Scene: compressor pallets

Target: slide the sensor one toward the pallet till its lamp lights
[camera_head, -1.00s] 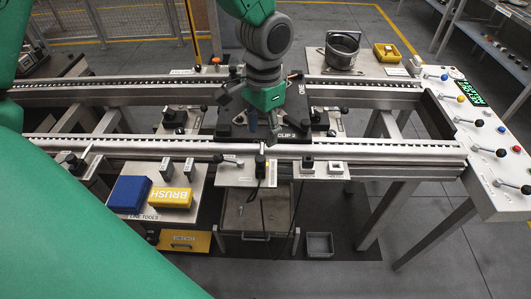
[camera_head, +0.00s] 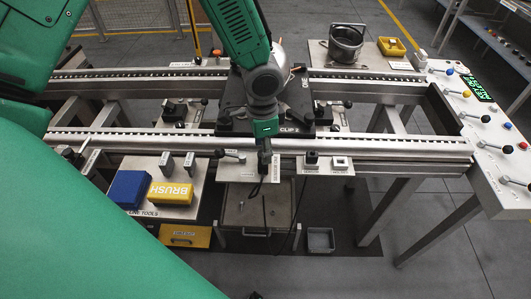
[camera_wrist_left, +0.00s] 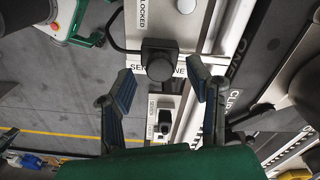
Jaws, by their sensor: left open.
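My left gripper (camera_head: 264,160) is over the small bracket plate at the front rail. Its two fingers are open in the left wrist view (camera_wrist_left: 160,78). A black block with a round top, labelled as sensor one (camera_wrist_left: 159,62), lies between the fingertips, with a gap on both sides. In the head view the gripper hides this sensor. The dark pallet (camera_head: 298,108), marked CLIP 2, sits across the rails just behind the gripper. A small pale round part (camera_wrist_left: 186,5) near the LOCKED label shows no glow; I cannot tell if it is the lamp. My right gripper is not in view.
A second small sensor (camera_head: 311,158) stands right of the gripper. A lever with a black knob (camera_head: 232,153) is close on its left. A control panel (camera_head: 487,150) is at right.

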